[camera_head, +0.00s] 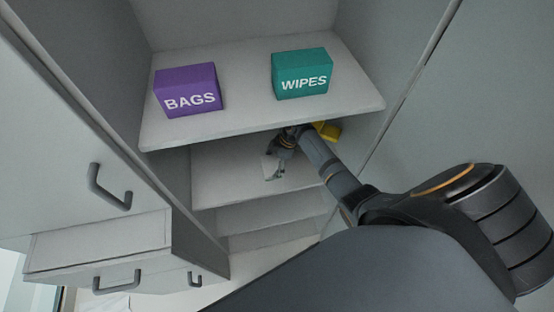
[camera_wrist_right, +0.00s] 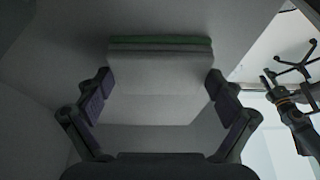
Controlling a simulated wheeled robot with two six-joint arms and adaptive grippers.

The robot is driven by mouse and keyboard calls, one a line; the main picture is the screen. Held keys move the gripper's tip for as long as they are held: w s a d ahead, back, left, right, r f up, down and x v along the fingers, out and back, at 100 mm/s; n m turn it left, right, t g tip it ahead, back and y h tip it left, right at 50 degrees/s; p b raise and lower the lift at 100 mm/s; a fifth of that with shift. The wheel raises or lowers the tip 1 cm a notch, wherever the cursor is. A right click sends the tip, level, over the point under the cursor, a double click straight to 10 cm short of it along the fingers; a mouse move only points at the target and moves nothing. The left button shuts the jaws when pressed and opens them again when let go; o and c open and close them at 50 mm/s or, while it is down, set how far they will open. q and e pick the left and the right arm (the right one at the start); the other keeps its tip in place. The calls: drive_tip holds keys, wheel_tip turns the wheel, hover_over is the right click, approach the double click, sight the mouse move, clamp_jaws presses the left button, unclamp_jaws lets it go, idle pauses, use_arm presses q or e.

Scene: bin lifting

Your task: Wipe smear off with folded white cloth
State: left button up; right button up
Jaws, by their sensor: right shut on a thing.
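My right gripper (camera_head: 275,158) reaches under the upper shelf, above the lower shelf board (camera_head: 225,180). It is shut on the folded white cloth (camera_head: 271,168), which shows as a small pale patch in the head view. In the right wrist view the cloth (camera_wrist_right: 158,90) is a pale folded block with a green band along its far edge, between the two fingers of my right gripper (camera_wrist_right: 158,98). What looks like my left arm and gripper (camera_wrist_right: 280,90) shows small and dark at the right of that view; its jaws are unclear. I can make out no smear.
A purple BAGS box (camera_head: 188,91) and a teal WIPES box (camera_head: 302,74) stand on the upper shelf (camera_head: 240,112). A yellow thing (camera_head: 327,131) is partly hidden behind my right arm. Cabinet walls close in both sides. A chair base (camera_wrist_right: 302,62) shows outside.

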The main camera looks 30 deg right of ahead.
sight(249, 174)
drive_tip(key=shift+w+a, duration=0.3)
drive_tip(key=shift+a, duration=0.7)
drive_tip(key=shift+w+a, duration=0.3)
drive_tip(key=shift+a, duration=0.65)
drive_tip(key=shift+w+a+f, duration=0.1)
drive_tip(key=shift+w+a, duration=0.1)
drive_tip(key=shift+a, duration=0.75)
drive_tip(key=shift+w+a, duration=0.2)
drive_tip(key=shift+a, duration=0.7)
wheel_tip(249, 174, up, 5)
drive_tip(key=p, duration=0.4)
drive_tip(key=shift+w+f, duration=0.1)
drive_tip(key=shift+f, duration=0.1)
drive_tip(key=shift+d+r, duration=0.1)
drive_tip(key=shift+r, duration=0.55)
drive_tip(key=shift+r, duration=0.15)
